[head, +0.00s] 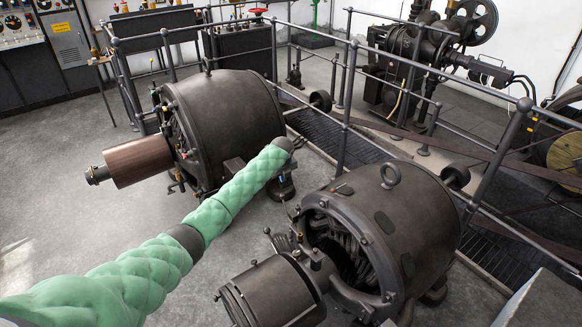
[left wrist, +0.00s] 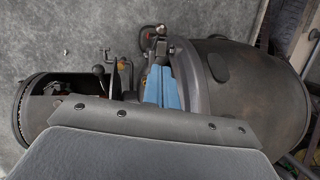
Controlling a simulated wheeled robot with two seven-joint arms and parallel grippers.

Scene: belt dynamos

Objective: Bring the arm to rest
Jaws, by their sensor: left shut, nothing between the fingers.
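My left arm, in a green quilted sleeve, reaches in from the lower left of the head view. Its dark end is between the two dynamos, and its fingers cannot be made out there. In the left wrist view the blue fingers of my left gripper (left wrist: 158,87) are together, with nothing between them. They appear over a dark dynamo (left wrist: 245,85); whether they touch it cannot be told. My right gripper is in neither view.
A far dynamo (head: 228,120) with a copper-brown drum (head: 138,162) stands left of centre. A near dynamo (head: 410,235) stands at lower right. Metal railings (head: 343,125) run behind both. Grey floor (head: 60,190) at left is clear.

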